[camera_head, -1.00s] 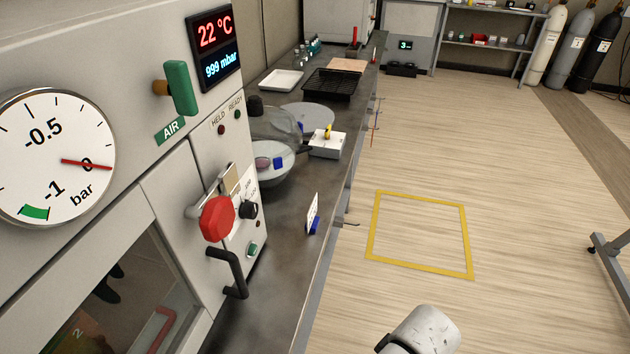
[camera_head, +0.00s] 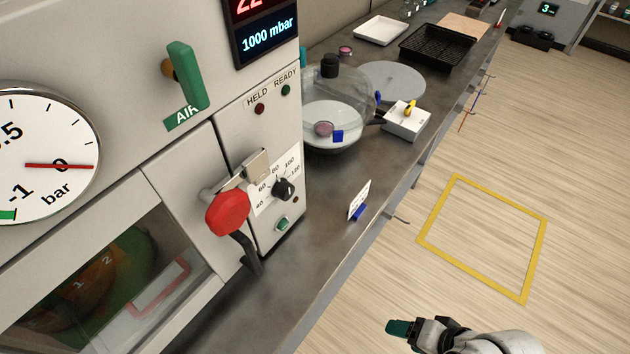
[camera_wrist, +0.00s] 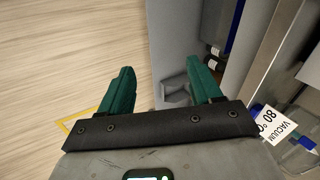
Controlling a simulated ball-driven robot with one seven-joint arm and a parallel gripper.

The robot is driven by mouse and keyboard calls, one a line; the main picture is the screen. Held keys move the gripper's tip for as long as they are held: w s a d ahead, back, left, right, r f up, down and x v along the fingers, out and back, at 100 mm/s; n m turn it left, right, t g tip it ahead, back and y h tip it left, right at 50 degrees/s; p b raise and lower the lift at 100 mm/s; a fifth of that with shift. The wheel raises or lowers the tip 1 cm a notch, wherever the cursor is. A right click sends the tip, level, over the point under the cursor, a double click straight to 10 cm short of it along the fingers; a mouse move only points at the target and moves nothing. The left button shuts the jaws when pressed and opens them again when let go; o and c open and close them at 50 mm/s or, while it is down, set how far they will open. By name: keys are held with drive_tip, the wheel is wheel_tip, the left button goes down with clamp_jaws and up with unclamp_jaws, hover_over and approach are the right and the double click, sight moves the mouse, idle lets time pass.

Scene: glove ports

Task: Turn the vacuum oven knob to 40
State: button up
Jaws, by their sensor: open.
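The vacuum oven knob (camera_head: 284,188) is a small black dial on a white scale plate low on the oven's right panel. Marks from 40 to 120 ring it; I cannot tell exactly where its pointer stands. A red octagonal handle (camera_head: 228,211) sits just left of it. My gripper (camera_head: 400,328) is at the bottom of the head view, over the floor beyond the bench edge, well apart from the knob. In the wrist view my gripper (camera_wrist: 160,90) shows two green fingers spread apart with nothing between them.
A black door handle (camera_head: 247,255) sticks out below the red one. A small sign on a blue base (camera_head: 358,212) stands near the bench's front edge. A glass desiccator (camera_head: 335,110) stands behind the oven panel. The floor beside the bench is open.

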drive_tip(key=w+a+r+m+t+y+p, duration=0.3)
drive_tip(key=w+a+r+m+y+p, duration=0.15)
drive_tip(key=w+a+r+m, duration=0.35)
drive_tip(key=m+t+y+p, duration=0.3)
drive_tip(key=m+t+y, duration=0.2)
drive_tip(key=m, duration=0.7)
approach(289, 193)
drive_tip(key=p+x, duration=0.2)
drive_tip(key=x, duration=0.7)
drive_tip(key=shift+w, duration=0.1)
drive_tip(key=shift+c, duration=0.4)
drive_tip(key=c, duration=1)
drive_tip(key=shift+o, duration=0.2)
